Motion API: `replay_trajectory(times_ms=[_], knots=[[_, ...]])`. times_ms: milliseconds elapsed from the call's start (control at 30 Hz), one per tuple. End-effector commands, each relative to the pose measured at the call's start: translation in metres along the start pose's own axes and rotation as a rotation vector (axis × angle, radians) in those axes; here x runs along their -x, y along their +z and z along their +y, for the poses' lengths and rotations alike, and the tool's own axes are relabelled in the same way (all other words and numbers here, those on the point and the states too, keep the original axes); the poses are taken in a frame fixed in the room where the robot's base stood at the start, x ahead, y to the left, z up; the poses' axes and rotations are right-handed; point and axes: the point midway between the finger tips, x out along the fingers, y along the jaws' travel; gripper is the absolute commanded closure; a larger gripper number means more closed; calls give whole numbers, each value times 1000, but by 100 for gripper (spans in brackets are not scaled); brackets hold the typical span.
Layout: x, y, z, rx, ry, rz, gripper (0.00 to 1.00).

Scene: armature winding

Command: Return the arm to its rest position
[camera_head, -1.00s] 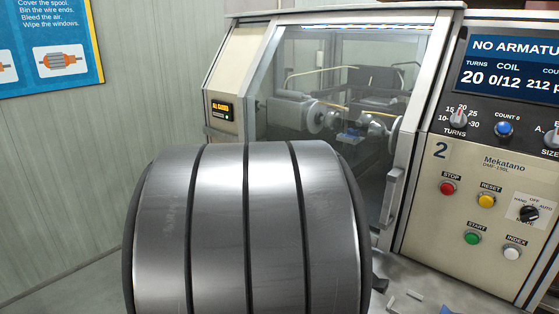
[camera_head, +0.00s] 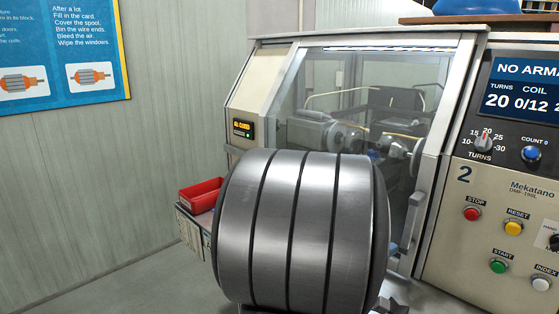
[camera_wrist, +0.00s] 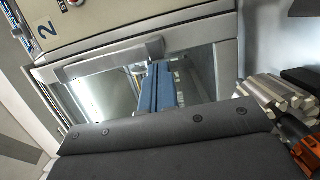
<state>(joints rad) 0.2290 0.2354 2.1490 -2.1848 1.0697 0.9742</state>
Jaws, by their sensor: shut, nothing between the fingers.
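My gripper (camera_wrist: 162,74) shows in the wrist view as two blue fingers held together beyond a dark grey bolted body. Nothing shows between them. They point toward the machine's front and its window. In the head view the large grey ribbed cylinder in the middle is part of my own arm, and I cannot make out the gripper there. The winding machine (camera_head: 345,46) stands behind the arm. Its glass door (camera_head: 365,95) appears closed, and the chucks inside show through it.
The control panel (camera_head: 500,180) is on the right, its screen beginning "NO ARMA". A red bin (camera_head: 200,195) stands left of my arm. A wall poster (camera_head: 65,50) hangs upper left. In the wrist view, pale metal bars (camera_wrist: 275,100) lie close on the right.

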Motion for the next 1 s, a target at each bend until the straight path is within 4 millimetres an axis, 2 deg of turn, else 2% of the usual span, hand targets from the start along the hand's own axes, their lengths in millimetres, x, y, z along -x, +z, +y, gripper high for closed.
replay_trajectory(times_ms=[233,533,667,1000], knots=[[-8,0,2,-2,4,-3,100],[-4,0,2,0,4,-5,100],[10,-1,2,1,5,-1,100],[61,-4,1,1,2,6,100]])
